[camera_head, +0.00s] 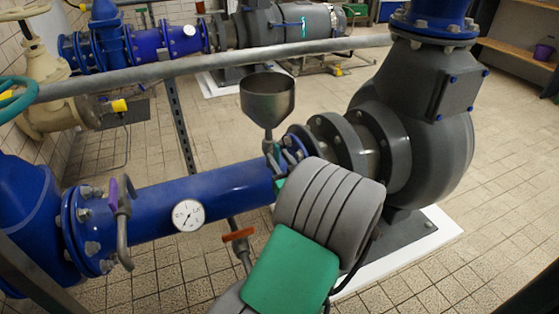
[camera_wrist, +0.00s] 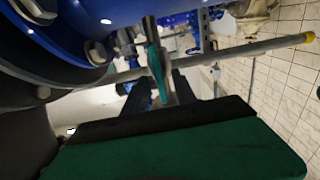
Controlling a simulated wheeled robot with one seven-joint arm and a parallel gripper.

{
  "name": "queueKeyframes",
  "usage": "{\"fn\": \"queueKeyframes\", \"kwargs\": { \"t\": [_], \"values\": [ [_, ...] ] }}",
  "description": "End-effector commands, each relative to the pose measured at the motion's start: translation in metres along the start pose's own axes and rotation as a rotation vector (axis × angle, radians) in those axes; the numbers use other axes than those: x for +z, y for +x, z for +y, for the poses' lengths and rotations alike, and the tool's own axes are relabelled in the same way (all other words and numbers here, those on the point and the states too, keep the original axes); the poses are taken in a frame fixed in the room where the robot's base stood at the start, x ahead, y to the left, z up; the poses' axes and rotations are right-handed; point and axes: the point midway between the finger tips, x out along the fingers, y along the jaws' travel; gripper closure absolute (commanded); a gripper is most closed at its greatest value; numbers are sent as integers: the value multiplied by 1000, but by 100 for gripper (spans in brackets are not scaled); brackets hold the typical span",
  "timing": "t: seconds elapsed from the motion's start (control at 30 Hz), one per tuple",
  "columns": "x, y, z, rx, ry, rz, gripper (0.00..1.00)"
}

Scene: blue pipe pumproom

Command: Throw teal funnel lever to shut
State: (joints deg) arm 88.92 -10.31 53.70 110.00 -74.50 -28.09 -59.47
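The funnel (camera_head: 268,97) stands upright above the blue pipe, with a small valve fitting (camera_head: 272,152) below it. A bit of the teal lever (camera_head: 279,186) shows beside my wrist in the head view. In the wrist view the teal lever (camera_wrist: 157,70) stands out near the middle, in line with the gap between my fingers. My gripper (camera_wrist: 156,82) is open, with a dark finger on each side of the lever and space visible around it. I cannot tell how deep the lever lies between the fingers. In the head view my own arm hides the gripper.
A blue pipe (camera_head: 190,203) with a gauge (camera_head: 188,215) runs to a grey pump (camera_head: 420,125) on the right. An orange-handled valve (camera_head: 238,235) hangs below, and a purple-handled one (camera_head: 122,195) is at left. A grey rail (camera_head: 215,62) crosses behind the funnel. Tiled floor lies open at front left.

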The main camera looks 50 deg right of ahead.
Motion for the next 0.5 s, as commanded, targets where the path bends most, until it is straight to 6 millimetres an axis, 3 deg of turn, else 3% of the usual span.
{"fn": "queueKeyframes", "kwargs": {
  "t": [0.23, 0.5],
  "values": [
    [0, 2, 0, 1, 1, 1, 67],
    [0, 2, 0, 1, 1, 0, 89]
  ]
}}
